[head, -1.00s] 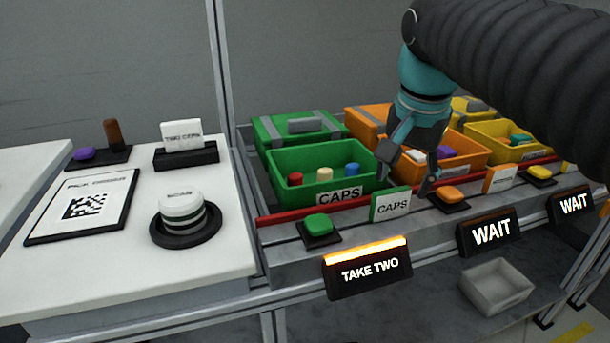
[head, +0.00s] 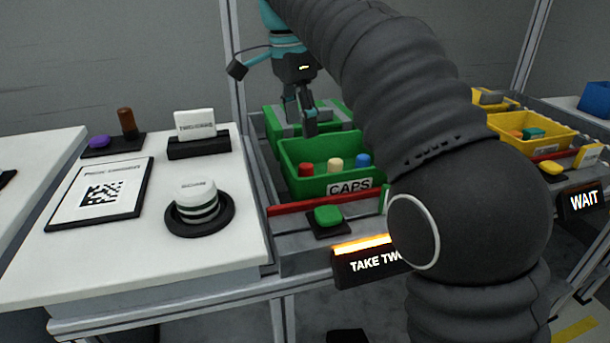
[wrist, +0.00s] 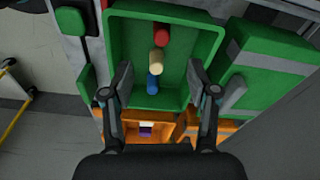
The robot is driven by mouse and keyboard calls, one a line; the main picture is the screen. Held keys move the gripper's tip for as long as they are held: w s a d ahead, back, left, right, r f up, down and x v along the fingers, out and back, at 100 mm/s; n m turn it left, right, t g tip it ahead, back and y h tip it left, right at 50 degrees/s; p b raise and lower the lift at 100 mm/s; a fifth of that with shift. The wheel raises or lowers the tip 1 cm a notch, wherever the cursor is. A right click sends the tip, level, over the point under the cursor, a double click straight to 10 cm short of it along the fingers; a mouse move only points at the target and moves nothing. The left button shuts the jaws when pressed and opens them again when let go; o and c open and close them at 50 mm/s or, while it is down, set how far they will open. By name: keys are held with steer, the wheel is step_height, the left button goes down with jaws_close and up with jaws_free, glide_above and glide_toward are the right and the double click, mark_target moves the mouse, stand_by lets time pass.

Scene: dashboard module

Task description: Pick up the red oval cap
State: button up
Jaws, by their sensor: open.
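The red cap (head: 306,169) sits at the left in the open green CAPS bin (head: 312,187), beside a cream cap (head: 335,164) and a blue cap (head: 362,160). In the wrist view the red cap (wrist: 162,36) is at the far end of the row, past the cream cap (wrist: 156,62) and the blue cap (wrist: 153,83). My gripper (head: 302,132) is above the back of the bin in the head view. In the wrist view my gripper (wrist: 159,76) is open and empty, its fingers spread on either side of the row, nearest the blue cap.
A lidded green box (head: 345,112) stands behind the bin. A red rail (head: 300,206) and green button (head: 328,215) are in front. A yellow bin (head: 525,133) is at the right; the white table (head: 90,250) at the left holds a scan puck (head: 198,203).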

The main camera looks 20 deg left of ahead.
mark_target(305, 165)
steer(key=f+b, duration=0.1)
steer(key=f, duration=0.2)
steer(key=f+b, duration=0.1)
steer(key=f, duration=0.3)
steer(key=w+f, duration=0.1)
steer(key=f, duration=0.3)
steer(key=shift+d+f+b, duration=0.25)
steer(key=shift+d+b, duration=0.15)
steer(key=c, duration=1)
